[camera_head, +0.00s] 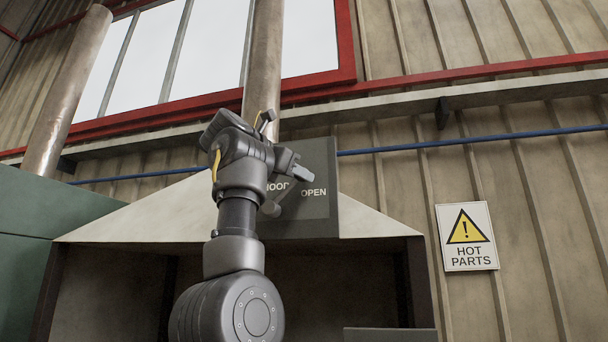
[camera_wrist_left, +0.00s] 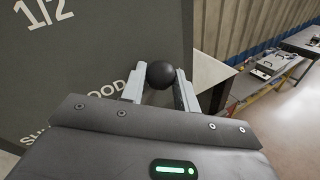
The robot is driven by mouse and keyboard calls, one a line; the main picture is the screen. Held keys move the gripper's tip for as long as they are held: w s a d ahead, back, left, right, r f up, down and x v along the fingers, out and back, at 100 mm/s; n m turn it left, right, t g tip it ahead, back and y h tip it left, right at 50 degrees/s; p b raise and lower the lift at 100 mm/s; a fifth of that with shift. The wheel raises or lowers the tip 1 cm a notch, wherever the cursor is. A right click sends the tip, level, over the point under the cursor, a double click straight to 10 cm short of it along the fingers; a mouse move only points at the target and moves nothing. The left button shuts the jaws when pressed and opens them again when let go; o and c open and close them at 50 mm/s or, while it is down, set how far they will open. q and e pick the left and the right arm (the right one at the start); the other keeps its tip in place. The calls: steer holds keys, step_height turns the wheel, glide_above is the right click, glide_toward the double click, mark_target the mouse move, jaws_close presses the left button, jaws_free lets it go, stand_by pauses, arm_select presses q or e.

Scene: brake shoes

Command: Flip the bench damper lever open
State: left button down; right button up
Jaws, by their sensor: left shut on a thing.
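The damper lever's round black knob (camera_wrist_left: 160,75) sits between the two fingers of my left gripper (camera_wrist_left: 159,88) in the left wrist view. My left gripper (camera_head: 302,173) is shut on the knob, in front of the dark hood plate (camera_head: 320,160). In the head view the plate shows parts of the words "HOOD" and "OPEN"; my arm covers its left part. A dark rod with a rounded lower end (camera_head: 271,208) slants down-left from the gripper. The wrist view shows "1/2" and part of "SHUT" on the plate (camera_wrist_left: 95,60). My right gripper is out of view.
The pale sloped hood (camera_head: 150,212) stands over a dark opening. A "HOT PARTS" sign (camera_head: 467,236) hangs on the corrugated wall to the right. In the wrist view a bench with items (camera_wrist_left: 270,72) stands beyond open floor at the right.

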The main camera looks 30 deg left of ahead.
arm_select(q)
steer(key=shift+d, duration=0.1)
steer(key=shift+f, duration=0.1)
steer(key=c, duration=1)
jaws_free()
steer(key=shift+c, duration=0.2)
steer(key=shift+s, duration=0.1)
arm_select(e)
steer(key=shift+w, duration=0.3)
arm_select(q)
steer(key=s+a+r+b, duration=0.1)
steer(key=s+b, duration=0.3)
steer(key=s, duration=0.6)
steer(key=shift+s+a+b, duration=0.25)
steer(key=shift+s+b, duration=0.05)
steer(key=shift+b, duration=0.05)
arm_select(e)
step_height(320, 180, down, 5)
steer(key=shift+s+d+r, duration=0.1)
